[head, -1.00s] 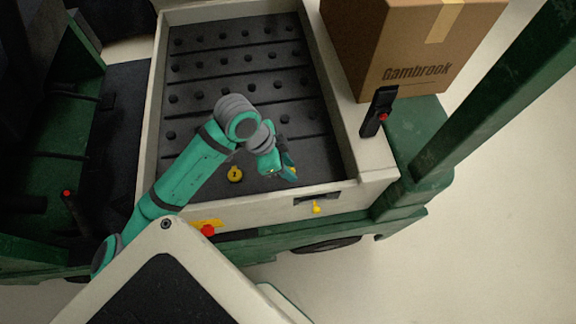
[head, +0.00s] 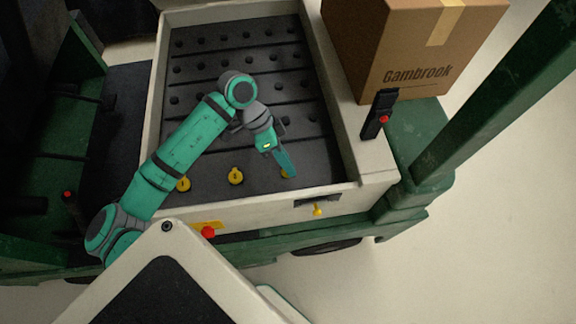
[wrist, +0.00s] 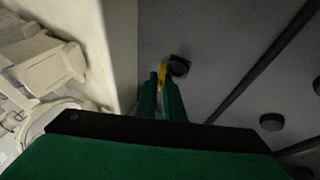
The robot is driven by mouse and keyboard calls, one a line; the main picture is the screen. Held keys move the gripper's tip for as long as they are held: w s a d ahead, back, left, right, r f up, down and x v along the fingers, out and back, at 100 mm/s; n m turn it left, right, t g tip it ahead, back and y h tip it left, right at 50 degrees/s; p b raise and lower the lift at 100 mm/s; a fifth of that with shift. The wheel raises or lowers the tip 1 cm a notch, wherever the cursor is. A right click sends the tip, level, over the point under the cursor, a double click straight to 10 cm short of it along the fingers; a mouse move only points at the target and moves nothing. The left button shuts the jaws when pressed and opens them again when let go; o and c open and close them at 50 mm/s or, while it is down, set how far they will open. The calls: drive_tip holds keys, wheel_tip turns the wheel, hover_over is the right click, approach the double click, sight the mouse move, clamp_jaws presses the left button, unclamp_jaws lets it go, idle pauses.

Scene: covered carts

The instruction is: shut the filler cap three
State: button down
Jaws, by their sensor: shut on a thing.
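My gripper (head: 288,170) is at the front right of the dark battery tray. Its fingers are shut on a yellow filler cap, which shows as a thin edge-on yellow piece (wrist: 162,75) in the wrist view. This cap stands tilted up beside a black round filler neck (wrist: 179,66). In the head view only a bit of its yellow (head: 284,174) shows by the fingers, and any number on it is hidden. Two other yellow caps, the left one (head: 183,184) and the middle one (head: 235,176), lie in the same row.
The cream wall (head: 250,208) of the cart runs along the front, with a red button (head: 208,232) and a yellow lever (head: 318,210). A cardboard box (head: 410,45) and a black handle with a red button (head: 378,115) stand at the right. Rows of black knobs fill the tray behind.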

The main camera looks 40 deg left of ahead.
drive_tip(key=g+h, duration=0.1)
drive_tip(key=w+a+f+n+g+h, duration=0.1)
drive_tip(key=h, duration=0.1)
drive_tip(key=shift+w+a, duration=0.15)
drive_tip(key=shift+a, duration=0.05)
drive_tip(key=shift+w+a+f+n+g+h, duration=0.15)
drive_tip(key=shift+f+n+g+h, duration=0.15)
drive_tip(key=shift+g+h, duration=0.4)
drive_tip(key=shift+w+a+f+n+g+h, duration=0.15)
drive_tip(key=shift+f+n+g+h, duration=0.2)
drive_tip(key=shift+h, duration=0.65)
drive_tip(key=c, duration=1.9)
unclamp_jaws()
drive_tip(key=shift+o, duration=0.2)
drive_tip(key=shift+s+f, duration=0.1)
